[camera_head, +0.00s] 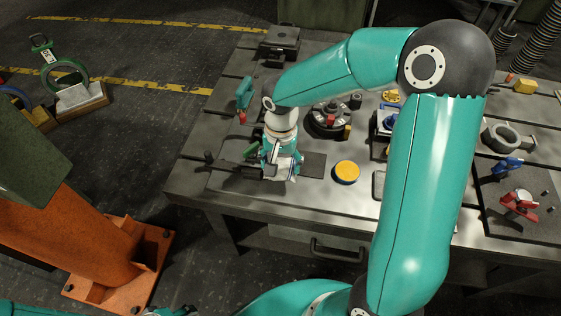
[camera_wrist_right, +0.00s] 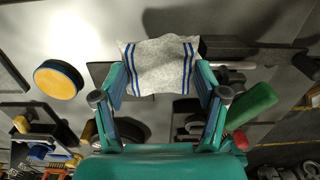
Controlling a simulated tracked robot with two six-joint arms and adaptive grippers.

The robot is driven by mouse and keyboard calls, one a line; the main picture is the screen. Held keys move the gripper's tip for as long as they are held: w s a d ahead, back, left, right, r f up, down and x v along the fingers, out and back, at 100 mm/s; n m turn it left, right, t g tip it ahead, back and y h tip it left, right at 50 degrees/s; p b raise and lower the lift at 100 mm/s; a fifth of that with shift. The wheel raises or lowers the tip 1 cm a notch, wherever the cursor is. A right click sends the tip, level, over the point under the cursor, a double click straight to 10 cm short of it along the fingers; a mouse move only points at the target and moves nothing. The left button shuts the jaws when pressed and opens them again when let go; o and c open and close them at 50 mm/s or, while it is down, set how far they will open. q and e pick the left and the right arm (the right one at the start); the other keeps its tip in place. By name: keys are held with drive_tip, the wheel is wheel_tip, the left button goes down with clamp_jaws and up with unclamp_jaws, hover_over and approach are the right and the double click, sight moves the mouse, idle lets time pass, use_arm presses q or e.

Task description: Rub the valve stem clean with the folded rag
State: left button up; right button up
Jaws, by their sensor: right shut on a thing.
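The folded rag (camera_wrist_right: 160,68), pale grey with blue stripes, is between the fingertips of my right gripper (camera_wrist_right: 160,95), which is shut on it. In the head view the rag (camera_head: 284,172) shows under my right gripper (camera_head: 282,162), low over a dark patch at the table's front left. A green handle-like part (camera_wrist_right: 252,103) is beside the gripper in the wrist view. A shiny metal bar (camera_wrist_right: 232,65) lies just right of the rag; I cannot tell whether it is the valve stem or whether the rag touches it. My left gripper does not show clearly.
A yellow-topped disc (camera_head: 346,172) stands on the metal table (camera_head: 315,205) right of the gripper. A dark round casting (camera_head: 330,118) and a dark block (camera_head: 280,42) are farther back. A red-handled valve (camera_head: 519,204) is at the right. Bare table lies along the front edge.

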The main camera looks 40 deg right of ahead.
use_arm(q)
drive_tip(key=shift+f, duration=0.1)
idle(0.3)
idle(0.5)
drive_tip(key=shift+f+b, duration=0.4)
drive_tip(key=shift+b, duration=0.05)
idle(0.5)
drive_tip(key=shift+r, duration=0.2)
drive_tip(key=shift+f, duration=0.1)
idle(0.4)
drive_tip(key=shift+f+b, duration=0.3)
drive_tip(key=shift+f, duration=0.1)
